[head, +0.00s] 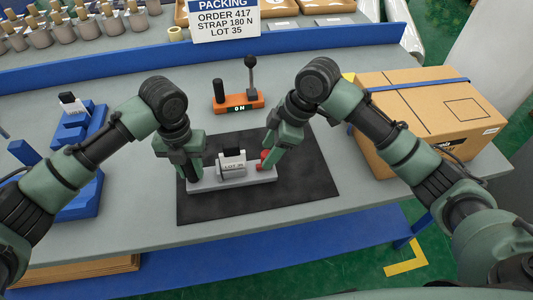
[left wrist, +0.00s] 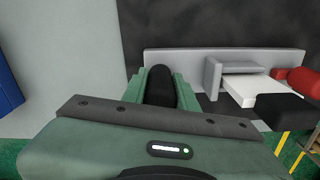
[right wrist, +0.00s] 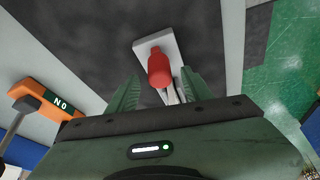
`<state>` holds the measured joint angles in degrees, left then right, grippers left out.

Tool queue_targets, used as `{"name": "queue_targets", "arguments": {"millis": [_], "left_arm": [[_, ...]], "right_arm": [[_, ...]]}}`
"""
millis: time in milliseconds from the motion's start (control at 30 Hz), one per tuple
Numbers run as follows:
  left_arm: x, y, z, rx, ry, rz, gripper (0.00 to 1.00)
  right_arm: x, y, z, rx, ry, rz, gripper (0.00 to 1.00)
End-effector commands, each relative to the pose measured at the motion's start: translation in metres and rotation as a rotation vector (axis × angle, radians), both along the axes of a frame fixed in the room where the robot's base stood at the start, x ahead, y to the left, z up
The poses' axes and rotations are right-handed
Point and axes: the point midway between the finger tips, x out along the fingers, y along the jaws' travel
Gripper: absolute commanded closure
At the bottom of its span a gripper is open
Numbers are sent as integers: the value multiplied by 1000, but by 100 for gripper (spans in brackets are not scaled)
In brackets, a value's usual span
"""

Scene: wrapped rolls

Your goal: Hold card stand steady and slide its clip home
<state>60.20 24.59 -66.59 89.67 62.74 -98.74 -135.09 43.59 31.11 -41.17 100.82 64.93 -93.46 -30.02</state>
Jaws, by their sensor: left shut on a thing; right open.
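The card stand is a pale grey bar (head: 250,176) on the dark mat, with a block and a white card (head: 234,168) at its middle. My left gripper (head: 188,176) is at the bar's left end. In the left wrist view its fingers (left wrist: 159,78) are shut on a black upright grip (left wrist: 160,90) in front of the bar (left wrist: 190,57). A red clip (head: 265,157) is at the stand's right end. My right gripper (head: 262,168) is open there. In the right wrist view its fingers (right wrist: 158,92) are on either side of the red clip (right wrist: 159,68); contact cannot be told.
An orange device with a lever (head: 238,103) stands behind the mat (head: 300,205). A cardboard box (head: 425,110) is at the right. Blue fixtures (head: 75,130) are at the left. The mat's front part is clear.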

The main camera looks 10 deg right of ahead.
Motion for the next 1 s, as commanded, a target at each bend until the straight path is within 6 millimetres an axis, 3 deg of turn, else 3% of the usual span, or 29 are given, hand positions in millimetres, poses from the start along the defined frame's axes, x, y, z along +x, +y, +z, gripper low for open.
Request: {"name": "queue_targets", "arguments": {"millis": [200, 500, 533, 700, 1000], "left_arm": [[0, 0, 1, 0, -1, 0, 100], [0, 0, 1, 0, -1, -1, 100], [0, 0, 1, 0, -1, -1, 100], [0, 0, 1, 0, -1, -1, 100], [0, 0, 1, 0, -1, -1, 100]], "right_arm": [[2, 8, -19, 1, -1, 0, 50], [2, 9, -21, 1, -1, 1, 50], [2, 9, -21, 1, -1, 1, 52], [2, 8, -21, 0, -2, 0, 100], [2, 8, -21, 0, -2, 0, 100]]}}
